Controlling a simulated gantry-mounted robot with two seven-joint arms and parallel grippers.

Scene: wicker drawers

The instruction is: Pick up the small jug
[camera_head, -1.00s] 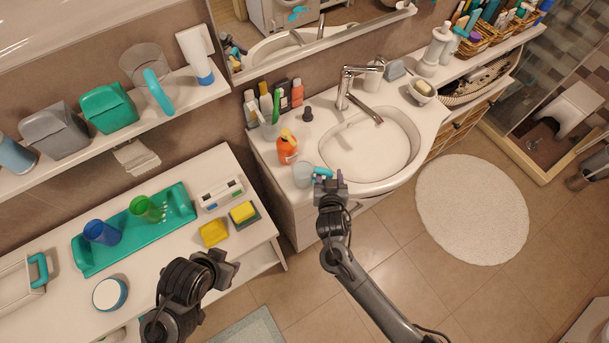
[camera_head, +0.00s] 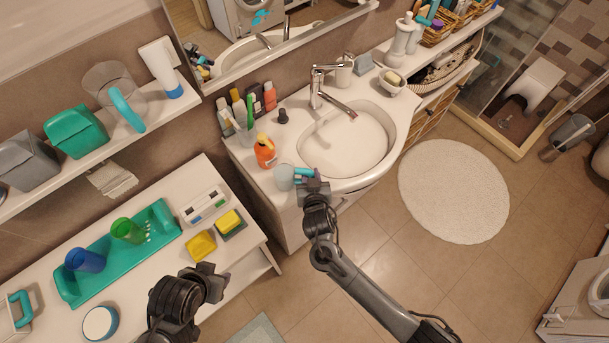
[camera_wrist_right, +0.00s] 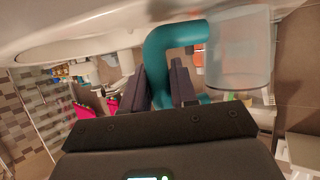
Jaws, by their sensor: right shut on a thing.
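The small jug (camera_head: 284,178) is a clear, whitish cup with a teal handle (camera_head: 305,174), at the front edge of the washbasin counter. My right gripper (camera_head: 311,178) is shut on the handle. In the right wrist view the clear jug body (camera_wrist_right: 238,55) is right of the dark fingers (camera_wrist_right: 166,85), and the curved teal handle (camera_wrist_right: 168,42) passes between and behind them. I cannot tell whether the jug's base touches the counter. My left gripper (camera_head: 214,284) hangs empty in front of the left cabinet; its jaw gap is unclear.
An orange bottle (camera_head: 265,152) stands just behind the jug, and the basin (camera_head: 345,140) is to its right. A larger clear jug with a teal handle (camera_head: 127,108) is on the wall shelf. Yellow sponges (camera_head: 201,246) lie on the left cabinet. The floor by the round rug (camera_head: 453,191) is free.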

